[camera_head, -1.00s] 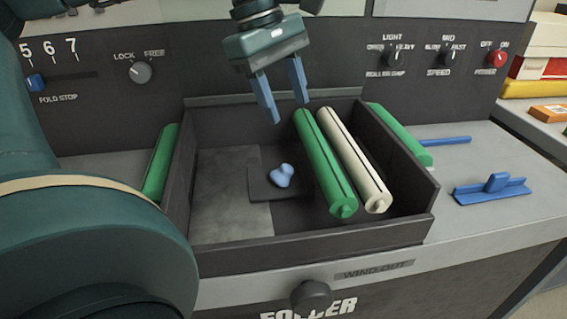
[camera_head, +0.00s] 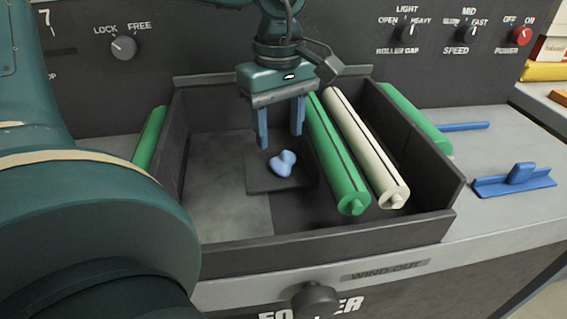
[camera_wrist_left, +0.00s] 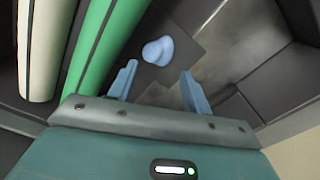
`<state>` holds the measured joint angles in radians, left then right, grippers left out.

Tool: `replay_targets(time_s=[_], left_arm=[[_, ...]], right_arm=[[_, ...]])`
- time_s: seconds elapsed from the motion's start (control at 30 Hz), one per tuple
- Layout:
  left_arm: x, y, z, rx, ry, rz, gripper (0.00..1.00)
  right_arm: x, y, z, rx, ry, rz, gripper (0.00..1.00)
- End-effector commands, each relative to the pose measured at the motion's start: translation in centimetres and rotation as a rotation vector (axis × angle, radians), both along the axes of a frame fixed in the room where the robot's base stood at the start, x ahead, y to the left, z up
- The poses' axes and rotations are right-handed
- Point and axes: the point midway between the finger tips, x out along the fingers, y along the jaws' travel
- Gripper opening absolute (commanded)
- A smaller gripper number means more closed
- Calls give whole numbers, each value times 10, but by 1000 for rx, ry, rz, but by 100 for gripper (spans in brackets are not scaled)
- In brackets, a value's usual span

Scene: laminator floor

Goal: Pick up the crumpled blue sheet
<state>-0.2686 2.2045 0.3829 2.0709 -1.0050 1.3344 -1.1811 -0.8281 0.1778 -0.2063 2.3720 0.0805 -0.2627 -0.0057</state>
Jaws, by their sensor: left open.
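The crumpled blue sheet (camera_head: 283,163) is a small light-blue lump on a dark square plate (camera_head: 262,185) inside the open-topped dark tray of the machine. My left gripper (camera_head: 280,143) is open, pointing down into the tray, just behind and above the lump. In the left wrist view the lump (camera_wrist_left: 158,50) shows beyond the two blue fingertips (camera_wrist_left: 158,80), between their lines and apart from them. Nothing is between the fingers. My right gripper is not in view.
A green roller (camera_head: 338,160) and a cream roller (camera_head: 368,150) lie close to the right of the lump. The dark tray walls (camera_head: 340,246) surround it. Bare grey floor (camera_head: 225,205) is free on the left. A blue fence piece (camera_head: 515,182) stands outside, right.

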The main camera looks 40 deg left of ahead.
Motion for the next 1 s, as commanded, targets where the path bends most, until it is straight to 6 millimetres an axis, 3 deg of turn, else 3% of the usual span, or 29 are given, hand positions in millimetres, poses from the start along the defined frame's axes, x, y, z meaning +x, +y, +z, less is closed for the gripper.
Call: replay_targets(time_s=[0.33,0.67,1.0], left_arm=[[0,-6,-46,-1,3,0,49],[0,-6,-52,-2,0,0,49],[0,-6,-52,-2,0,1,21]], right_arm=[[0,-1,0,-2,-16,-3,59],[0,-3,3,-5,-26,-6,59],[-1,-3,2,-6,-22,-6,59]])
